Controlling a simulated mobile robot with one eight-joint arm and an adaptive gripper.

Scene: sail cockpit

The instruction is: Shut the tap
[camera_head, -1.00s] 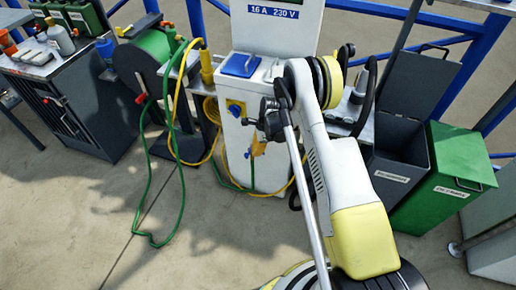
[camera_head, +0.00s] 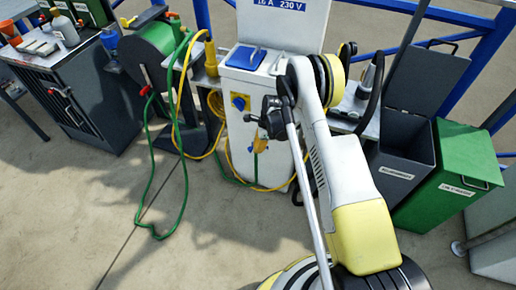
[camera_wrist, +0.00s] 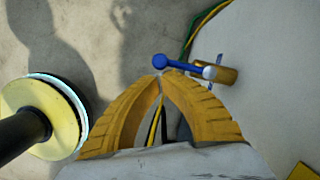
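The tap in the wrist view has a blue lever (camera_wrist: 180,63) and a brass-coloured body (camera_wrist: 222,75) beside the white pedestal. The lever lies crosswise just beyond my fingertips. My gripper (camera_wrist: 161,76) has yellow fingers arched together, their tips meeting or nearly so, with nothing visible held between them. The tips are very close to the lever; I cannot tell whether they touch it.
The white pedestal (camera_head: 233,140) has a blue socket cover (camera_head: 244,58) and a blue-and-yellow socket (camera_head: 239,102). A green hose (camera_head: 183,195) and yellow cable (camera_head: 185,156) hang left. Grey (camera_head: 398,165) and green (camera_head: 440,185) bins stand right.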

